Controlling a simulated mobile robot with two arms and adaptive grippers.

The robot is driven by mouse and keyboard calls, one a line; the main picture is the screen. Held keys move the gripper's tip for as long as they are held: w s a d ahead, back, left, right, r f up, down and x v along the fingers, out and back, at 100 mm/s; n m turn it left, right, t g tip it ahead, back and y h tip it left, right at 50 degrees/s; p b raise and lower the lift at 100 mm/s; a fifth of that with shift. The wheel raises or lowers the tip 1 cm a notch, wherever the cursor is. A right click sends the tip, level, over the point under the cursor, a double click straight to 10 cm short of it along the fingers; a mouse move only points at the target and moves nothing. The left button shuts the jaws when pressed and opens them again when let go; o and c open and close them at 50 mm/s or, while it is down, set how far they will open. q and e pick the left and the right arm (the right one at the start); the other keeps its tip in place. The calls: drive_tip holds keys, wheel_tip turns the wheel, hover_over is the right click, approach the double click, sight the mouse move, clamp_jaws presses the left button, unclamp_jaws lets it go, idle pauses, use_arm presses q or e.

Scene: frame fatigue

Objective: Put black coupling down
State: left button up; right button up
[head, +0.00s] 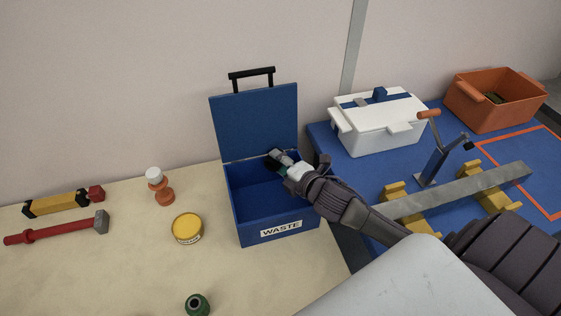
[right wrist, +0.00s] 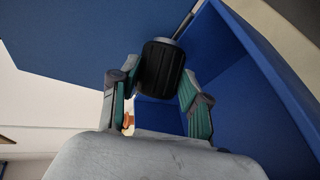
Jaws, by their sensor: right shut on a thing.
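My right gripper (head: 277,161) is over the open blue waste box (head: 249,235), near its back edge and below the raised lid (head: 256,121). In the right wrist view its two green-and-grey fingers are shut on the black coupling (right wrist: 162,66), a dark ribbed cylinder between the fingertips. The box's blue wall (right wrist: 255,95) and interior show around and below it. In the head view the coupling is mostly hidden by the fingers and hard to make out. My left gripper is not in view.
Left of the box are a yellow tin (head: 187,228), an orange-and-white bottle (head: 160,185), a red hammer (head: 60,229), a yellow-black tool (head: 60,203) and a green round part (head: 197,304). Right are a white case (head: 378,122), a metal bar (head: 460,190) on yellow supports and an orange bin (head: 495,103).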

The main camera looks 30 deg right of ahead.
drive_tip(key=o, duration=1.3)
drive_tip(key=shift+r+p, duration=0.3)
drive_tip(key=shift+r, duration=0.25)
drive_tip(key=shift+b+v, duration=0.35)
drive_tip(key=shift+v, duration=5.65)
drive_tip(key=shift+r, duration=0.15)
